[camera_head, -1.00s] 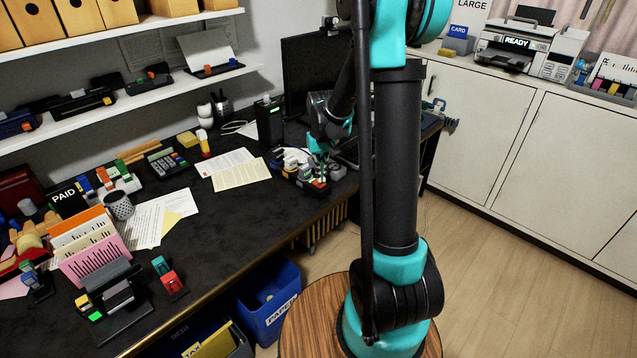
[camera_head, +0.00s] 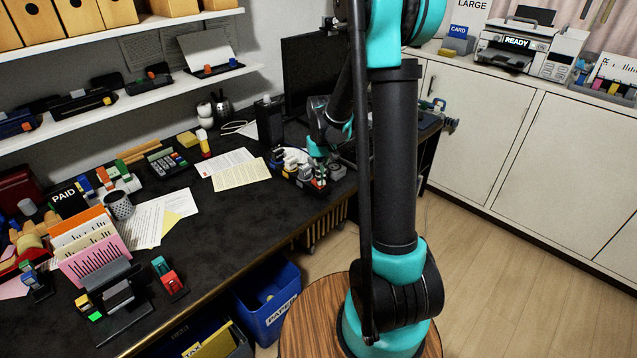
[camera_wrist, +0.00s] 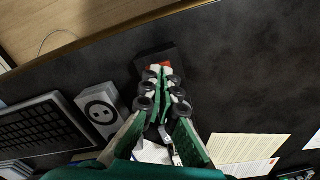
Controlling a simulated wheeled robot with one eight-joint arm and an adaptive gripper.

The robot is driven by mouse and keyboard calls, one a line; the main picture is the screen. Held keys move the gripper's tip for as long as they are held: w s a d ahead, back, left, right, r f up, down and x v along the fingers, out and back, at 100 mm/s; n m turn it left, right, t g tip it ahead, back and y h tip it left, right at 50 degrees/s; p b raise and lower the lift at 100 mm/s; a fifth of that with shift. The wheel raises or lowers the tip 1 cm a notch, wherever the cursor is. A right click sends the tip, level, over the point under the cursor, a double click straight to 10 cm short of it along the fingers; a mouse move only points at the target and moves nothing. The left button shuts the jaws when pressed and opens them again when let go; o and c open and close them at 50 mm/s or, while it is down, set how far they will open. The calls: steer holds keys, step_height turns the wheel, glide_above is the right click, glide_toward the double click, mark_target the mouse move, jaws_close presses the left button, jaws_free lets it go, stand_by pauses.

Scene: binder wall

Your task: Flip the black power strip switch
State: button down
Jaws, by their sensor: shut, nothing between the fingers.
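My gripper (camera_wrist: 165,72) is shut and empty. Its green fingers with black joints point at the switch end, and the tips overlap the switch in the picture. I cannot tell whether they touch it. The fingers hide much of the strip. In the head view my gripper (camera_head: 322,165) is small and over the strip's right end.
Papers (camera_head: 240,173) lie left of the strip in the head view. A monitor (camera_head: 305,75) and a black box (camera_head: 269,121) stand behind.

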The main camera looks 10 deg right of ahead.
steer(key=shift+r, duration=0.1)
step_height(320, 180, up, 7)
stand_by(0.8)
stand_by(0.4)
steer(key=s+d+f+t, duration=0.2)
steer(key=s, duration=0.9)
steer(key=s+d+f+m+t, duration=0.1)
steer(key=s+d+f+t, duration=0.1)
steer(key=s, duration=0.9)
steer(key=shift+f, duration=0.35)
